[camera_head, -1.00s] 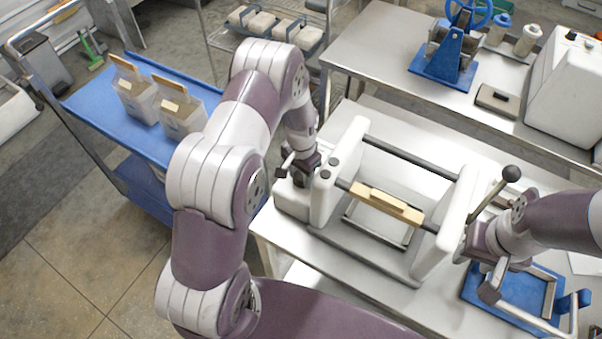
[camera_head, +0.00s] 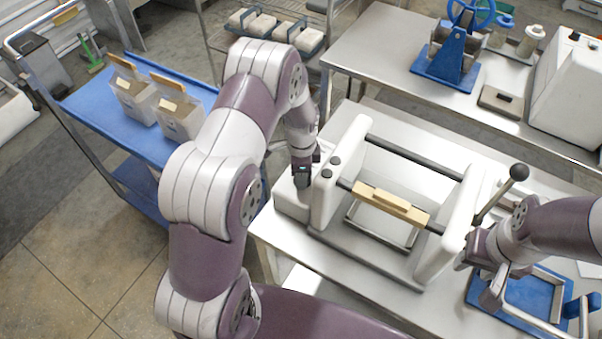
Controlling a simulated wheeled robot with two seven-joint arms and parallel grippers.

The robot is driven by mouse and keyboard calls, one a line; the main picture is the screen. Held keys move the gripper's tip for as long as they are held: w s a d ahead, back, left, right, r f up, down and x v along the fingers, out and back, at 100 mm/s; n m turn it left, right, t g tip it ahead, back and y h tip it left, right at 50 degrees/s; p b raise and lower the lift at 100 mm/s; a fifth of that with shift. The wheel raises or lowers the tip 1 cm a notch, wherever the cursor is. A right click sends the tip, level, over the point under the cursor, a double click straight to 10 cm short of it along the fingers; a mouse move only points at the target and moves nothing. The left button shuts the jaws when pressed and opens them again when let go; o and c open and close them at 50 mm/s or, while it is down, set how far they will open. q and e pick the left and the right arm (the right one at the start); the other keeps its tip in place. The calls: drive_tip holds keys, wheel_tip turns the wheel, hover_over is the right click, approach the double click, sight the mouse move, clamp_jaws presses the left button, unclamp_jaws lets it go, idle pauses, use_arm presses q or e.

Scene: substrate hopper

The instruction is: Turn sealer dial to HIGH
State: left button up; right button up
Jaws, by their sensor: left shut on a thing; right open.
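The sealer (camera_head: 400,165) is a white two-sided frame with dark bars and a tan grip bar (camera_head: 393,204), standing on the steel table. A low white box (camera_head: 291,200) adjoins its left side. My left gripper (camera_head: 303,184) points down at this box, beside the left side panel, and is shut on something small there. That appears to be the sealer dial, hidden by the fingers; its setting cannot be read. My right gripper (camera_head: 482,278) is open beside the sealer's right side, near the black-knobbed lever (camera_head: 500,195), with nothing visible between its fingers.
A blue tray frame (camera_head: 533,315) lies below my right gripper. A blue cart (camera_head: 85,105) with two pouches stands at left. The back bench (camera_head: 390,50) holds a blue clamp device (camera_head: 450,52) and a white machine (camera_head: 570,90). My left arm crosses the middle.

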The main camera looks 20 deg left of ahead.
use_arm(q)
drive_tip(key=shift+m, duration=0.7)
drive_tip(key=o, duration=1.1)
drive_tip(key=shift+c, duration=0.2)
drive_tip(key=shift+w+r, duration=0.1)
drive_tip(key=shift+r, duration=0.2)
wheel_tip(320, 180, up, 12)
drive_tip(key=b, duration=0.3)
